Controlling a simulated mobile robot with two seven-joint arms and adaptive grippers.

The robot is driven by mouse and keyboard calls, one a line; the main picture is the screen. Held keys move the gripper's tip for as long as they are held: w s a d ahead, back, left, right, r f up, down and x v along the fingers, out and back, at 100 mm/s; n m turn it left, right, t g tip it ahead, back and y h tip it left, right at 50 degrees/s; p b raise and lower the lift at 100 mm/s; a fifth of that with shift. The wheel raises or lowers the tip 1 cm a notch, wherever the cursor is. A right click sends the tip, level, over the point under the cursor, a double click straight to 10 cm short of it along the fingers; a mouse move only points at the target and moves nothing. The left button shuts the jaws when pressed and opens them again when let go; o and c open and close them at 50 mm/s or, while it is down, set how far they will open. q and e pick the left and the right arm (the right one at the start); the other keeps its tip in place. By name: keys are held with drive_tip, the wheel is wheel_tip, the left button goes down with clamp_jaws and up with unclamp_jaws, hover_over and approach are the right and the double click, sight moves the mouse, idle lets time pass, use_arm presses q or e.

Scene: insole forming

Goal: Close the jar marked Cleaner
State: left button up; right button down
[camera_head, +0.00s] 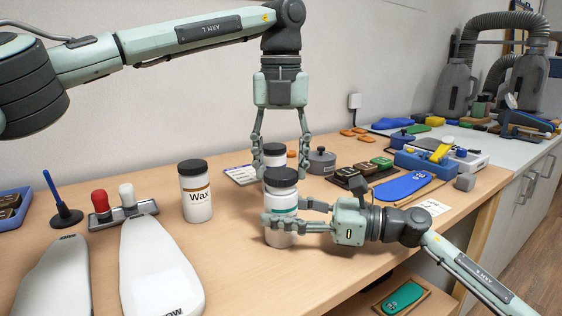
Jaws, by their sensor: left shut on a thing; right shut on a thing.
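A white jar (280,201) with a teal label band stands upright on the bench. Its name is hidden, so I cannot read whether it is Cleaner. A black lid (281,178) sits on its top and looks level; I cannot tell whether it is screwed tight. My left gripper (282,168) points straight down from above, its fingers on both sides of the lid and shut on it. My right gripper (281,222) comes in from the right, with its fingers shut around the jar's lower body.
A Wax jar (196,199) stands to the left, and another dark-lidded jar (273,150) stands close behind. A grey round tin (322,161), brushes (350,177) and a blue insole (402,187) lie to the right. White foot lasts (157,265) fill the front left.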

use_arm(q)
drive_tip(key=shift+f, duration=0.55)
